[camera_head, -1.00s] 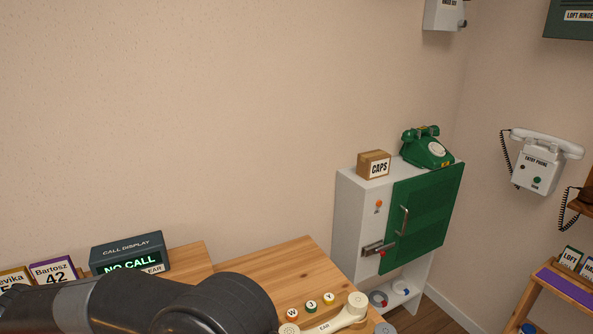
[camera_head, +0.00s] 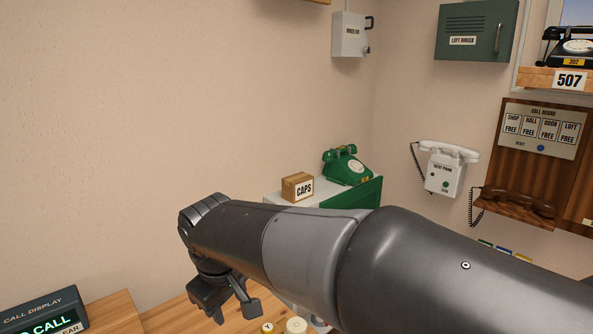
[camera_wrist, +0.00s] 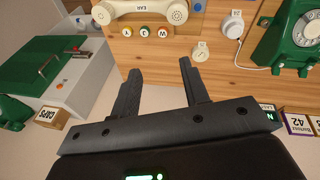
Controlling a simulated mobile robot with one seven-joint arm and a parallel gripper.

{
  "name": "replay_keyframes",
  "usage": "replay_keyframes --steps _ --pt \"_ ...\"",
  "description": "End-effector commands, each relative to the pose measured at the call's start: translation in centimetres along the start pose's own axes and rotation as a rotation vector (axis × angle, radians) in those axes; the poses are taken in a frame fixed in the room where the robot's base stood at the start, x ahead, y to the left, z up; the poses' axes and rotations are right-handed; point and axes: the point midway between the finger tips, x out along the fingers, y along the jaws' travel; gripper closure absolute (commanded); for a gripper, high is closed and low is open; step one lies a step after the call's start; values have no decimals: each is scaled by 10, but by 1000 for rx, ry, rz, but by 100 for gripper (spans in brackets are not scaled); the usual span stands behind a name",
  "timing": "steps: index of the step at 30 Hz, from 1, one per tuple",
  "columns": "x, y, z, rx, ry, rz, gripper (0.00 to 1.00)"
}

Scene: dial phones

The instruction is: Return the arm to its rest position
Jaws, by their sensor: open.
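My arm stretches across the lower right of the head view. My gripper (camera_head: 229,306) hangs at its end over the wooden desk (camera_head: 116,316), pointing down. In the wrist view my gripper (camera_wrist: 156,82) has its two fingers spread apart with nothing between them. A cream handset (camera_wrist: 140,12) lies on the desk beyond the fingertips, with several small lettered caps (camera_wrist: 145,31) beside it. The arm hides much of the desk and the cabinet front in the head view.
A white cabinet with a green door (camera_wrist: 52,56) stands beside the desk. A CAPS box (camera_head: 297,187) and a green dial phone (camera_head: 346,166) sit on it. A call display (camera_head: 43,313) is at lower left. A white entry phone (camera_head: 444,168) hangs right. The wall at upper left is bare.

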Motion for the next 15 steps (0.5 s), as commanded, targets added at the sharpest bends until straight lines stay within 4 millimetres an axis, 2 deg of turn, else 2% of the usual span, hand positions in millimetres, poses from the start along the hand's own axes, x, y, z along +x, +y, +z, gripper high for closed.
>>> replay_keyframes --steps 1,6,10,15 --pt "-7 17 23 69 7 17 59" --pt "-22 56 96 289 30 56 59" --pt "-31 72 152 459 53 83 59" --pt "-36 78 223 680 94 115 59"
